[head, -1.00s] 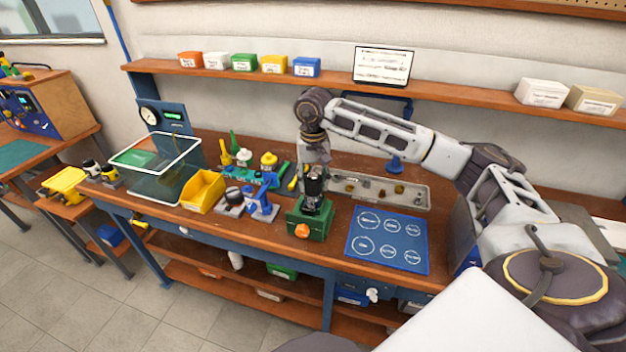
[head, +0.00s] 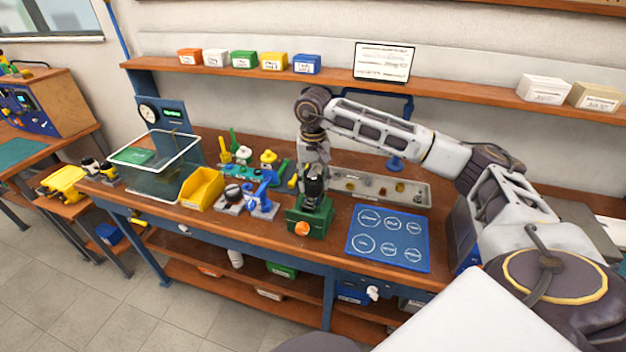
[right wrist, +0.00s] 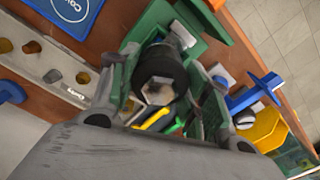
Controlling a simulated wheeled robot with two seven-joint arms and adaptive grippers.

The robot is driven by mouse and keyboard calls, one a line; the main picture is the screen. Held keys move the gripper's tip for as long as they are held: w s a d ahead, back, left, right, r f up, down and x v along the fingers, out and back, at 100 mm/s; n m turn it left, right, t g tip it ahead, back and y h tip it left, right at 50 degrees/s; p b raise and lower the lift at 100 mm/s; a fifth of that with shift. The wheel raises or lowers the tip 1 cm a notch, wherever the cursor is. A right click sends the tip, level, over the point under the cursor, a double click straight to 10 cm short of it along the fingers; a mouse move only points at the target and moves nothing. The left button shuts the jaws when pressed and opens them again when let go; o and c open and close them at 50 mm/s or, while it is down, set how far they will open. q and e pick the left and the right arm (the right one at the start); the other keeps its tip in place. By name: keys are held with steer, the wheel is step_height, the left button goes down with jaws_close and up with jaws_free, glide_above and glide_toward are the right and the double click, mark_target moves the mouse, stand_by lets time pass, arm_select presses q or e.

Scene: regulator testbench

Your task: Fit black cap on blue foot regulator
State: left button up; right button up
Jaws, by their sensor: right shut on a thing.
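My right gripper (head: 313,203) points down over the green vise (head: 296,216) with an orange knob, at the bench's front edge. It is shut on the black cap (right wrist: 160,66), a dark round piece with a hexagonal end that sits between the fingers in the right wrist view. A silver cylindrical part (right wrist: 183,35) shows beyond the cap at the vise (right wrist: 211,45). The gripper hides most of what the vise holds, so I cannot tell the regulator's blue foot or whether the cap is seated. My left gripper is not in view.
Left of the vise stand a blue valve-like part (head: 263,204), a yellow bin (head: 203,190) and a clear tank (head: 155,180). A blue mat (head: 388,238) lies to the right. A grey tray (head: 418,195) with small parts is behind.

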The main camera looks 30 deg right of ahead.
steer(key=o, duration=1.1)
steer(key=o, duration=0.5)
steer(key=shift+r, duration=0.1)
steer(key=shift+r+p, duration=2.1)
steer(key=shift+r, duration=1.8)
